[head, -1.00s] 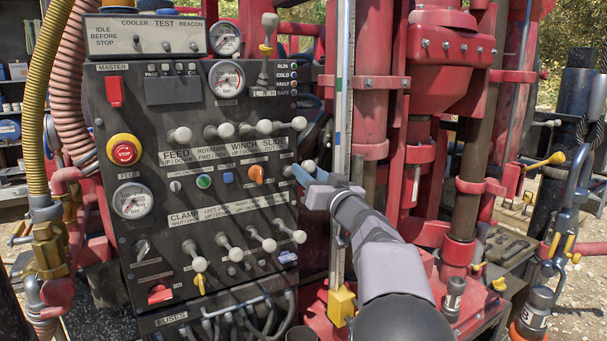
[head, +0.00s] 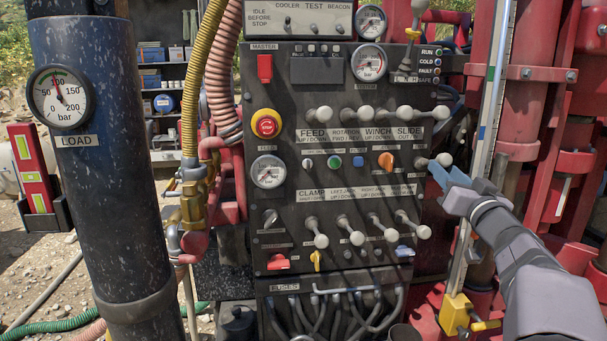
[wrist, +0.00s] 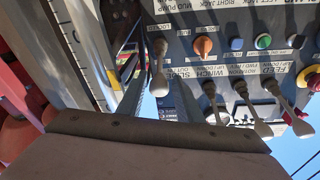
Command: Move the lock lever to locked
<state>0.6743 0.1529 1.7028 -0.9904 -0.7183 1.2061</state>
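The lock lever (head: 444,159) is a short lever with a pale round knob at the right edge of the dark control panel (head: 290,215), right of the orange knob. In the wrist view the lever (wrist: 160,68) stands at the panel's edge beside a lettered label. My gripper (head: 446,175), with blue fingers, is just below and right of the knob in the head view. In the wrist view my fingers (wrist: 153,100) reach toward the knob and look apart. I cannot tell whether they touch the lever.
A row of pale-knobbed levers (head: 365,113) is above, and clamp levers (head: 380,228) are below. A red emergency button (head: 266,124) sits on the left. Red columns (head: 535,110) and a measuring rail (head: 490,110) stand close at the right. A gauge cylinder (head: 95,180) stands far left.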

